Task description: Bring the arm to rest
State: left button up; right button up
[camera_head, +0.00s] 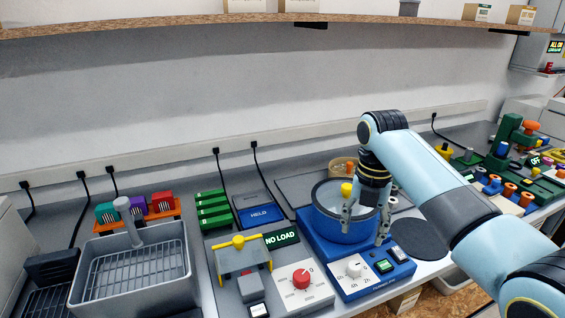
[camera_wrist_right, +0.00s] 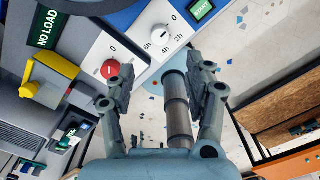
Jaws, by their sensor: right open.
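My right arm (camera_head: 430,175) comes in from the right in the head view, bent at the elbow, with its wrist pointing down. My right gripper (camera_head: 364,236) hangs in front of the blue round machine, its two fingers apart and nothing seen between them. Whether it touches the machine cannot be told. In the wrist view the fingers of the right gripper (camera_wrist_right: 155,78) are spread wide. A grey stepped cylinder shows between them there; how far beyond the fingers it lies is unclear. My left gripper is not in view.
The blue machine (camera_head: 322,245) has a dial and green-lit buttons. To its left are a red-knob panel (camera_head: 302,286), a yellow-handled device (camera_head: 240,242) and a grey basket tub (camera_head: 135,265). Green fixtures (camera_head: 510,150) and colored pegs stand at right. A shelf (camera_head: 200,22) runs above.

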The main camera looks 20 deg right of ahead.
jog(key=s+a+f+m+t, duration=0.2)
jog(key=s+m, duration=1.1)
jog(key=s+a+r+m+t, duration=0.1)
jog(key=s+r+m, duration=0.6)
jog(key=s+m, duration=0.6)
jog(key=s+d+f+m+h+b, duration=0.2)
jog(key=f+b, duration=1)
jog(key=f, duration=2.8)
jog(key=s+f+g+b, duration=0.1)
jog(key=s+f+b, duration=0.3)
jog(key=s+f, duration=0.5)
jog(key=s+d+f+g+y+b, duration=0.1)
jog(key=s+f+b, duration=0.4)
jog(key=s+f, duration=0.5)
notch_tip(320, 180, down, 4)
jog(key=shift+f, duration=0.2)
